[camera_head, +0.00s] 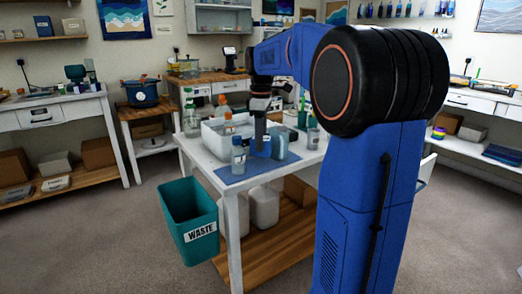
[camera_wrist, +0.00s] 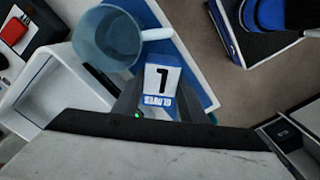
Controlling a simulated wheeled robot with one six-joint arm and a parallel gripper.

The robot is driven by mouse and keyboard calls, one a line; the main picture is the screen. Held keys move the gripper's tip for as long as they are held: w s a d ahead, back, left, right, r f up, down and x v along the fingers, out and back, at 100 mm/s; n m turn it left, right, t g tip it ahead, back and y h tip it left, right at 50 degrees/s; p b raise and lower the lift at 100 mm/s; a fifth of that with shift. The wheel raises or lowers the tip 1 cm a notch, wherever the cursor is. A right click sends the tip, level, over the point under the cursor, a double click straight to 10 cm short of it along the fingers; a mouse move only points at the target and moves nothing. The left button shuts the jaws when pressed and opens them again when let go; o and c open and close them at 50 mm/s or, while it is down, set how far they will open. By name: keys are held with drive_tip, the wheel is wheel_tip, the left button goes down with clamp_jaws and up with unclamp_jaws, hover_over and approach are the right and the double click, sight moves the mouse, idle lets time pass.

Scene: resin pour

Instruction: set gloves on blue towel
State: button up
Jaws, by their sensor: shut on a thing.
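My gripper (camera_wrist: 160,100) is shut on a small blue and white pack of gloves (camera_wrist: 161,82), whose label reads GLOVES and shows upside down. In the head view my gripper (camera_head: 262,128) points down over the white table. The blue towel (camera_head: 229,180) lies on the table's near left part. It also shows behind the gloves in the wrist view (camera_wrist: 196,72). The gloves are over or at the towel; I cannot tell whether they touch it. My fingers hide part of the pack.
A bottle (camera_head: 238,157) stands on the towel, left of my gripper. A clear jug with a handle (camera_wrist: 106,38) is close to the gloves. A white tray (camera_head: 212,135) with bottles stands behind. A teal waste bin (camera_head: 187,222) stands by the table's left side.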

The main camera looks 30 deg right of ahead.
drive_tip(key=shift+f, duration=1.95)
drive_tip(key=shift+f, duration=0.1)
drive_tip(key=o, duration=1)
wheel_tip(320, 180, up, 12)
drive_tip(key=shift+r, duration=0.15)
